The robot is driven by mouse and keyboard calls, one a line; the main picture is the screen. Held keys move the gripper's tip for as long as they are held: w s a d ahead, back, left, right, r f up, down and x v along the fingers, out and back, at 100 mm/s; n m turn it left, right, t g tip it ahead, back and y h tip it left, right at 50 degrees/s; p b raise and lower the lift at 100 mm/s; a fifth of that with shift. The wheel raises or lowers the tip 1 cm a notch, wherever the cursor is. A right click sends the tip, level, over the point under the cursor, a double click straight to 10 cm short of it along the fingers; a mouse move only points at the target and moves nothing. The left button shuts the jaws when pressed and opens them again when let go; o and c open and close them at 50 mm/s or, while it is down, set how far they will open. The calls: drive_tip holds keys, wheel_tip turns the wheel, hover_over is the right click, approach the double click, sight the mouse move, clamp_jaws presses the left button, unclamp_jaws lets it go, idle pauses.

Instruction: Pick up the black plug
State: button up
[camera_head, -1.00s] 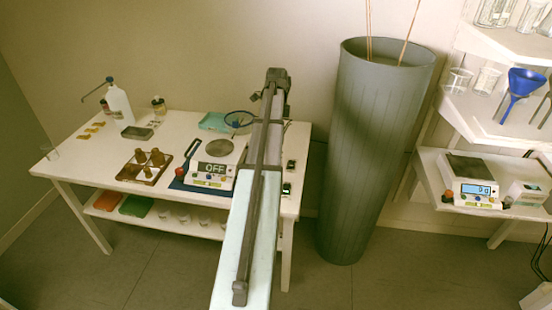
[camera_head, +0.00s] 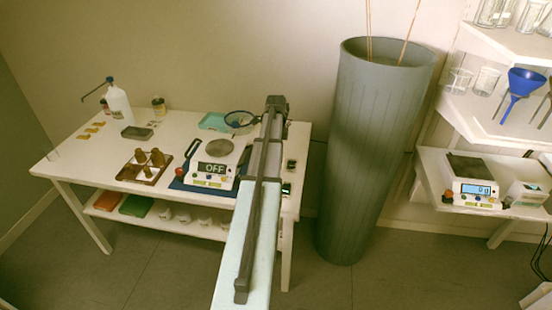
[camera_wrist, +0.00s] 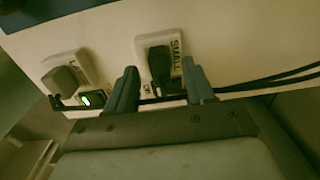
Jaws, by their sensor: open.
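The black plug (camera_wrist: 159,64) sits in a white socket block (camera_wrist: 143,42) marked SMALL in the wrist view. My gripper (camera_wrist: 160,68) is open, with one finger to the left of the plug and one to the right. I see gaps between the plug and both fingers; the depth between them is hard to judge. In the head view the far socket block (camera_head: 291,164) appears small at the table's right edge, and my gripper is hidden behind my arm.
A second socket block (camera_wrist: 63,66) with a grey plug (camera_wrist: 66,80) and a lit green switch stands to the left. Black cables (camera_wrist: 262,82) run right from behind my fingers.

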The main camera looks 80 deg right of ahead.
drive_tip(key=shift+f, duration=0.85)
drive_tip(key=shift+c, duration=0.3)
clamp_jaws()
drive_tip(key=shift+r, duration=0.15)
wheel_tip(320, 180, up, 10)
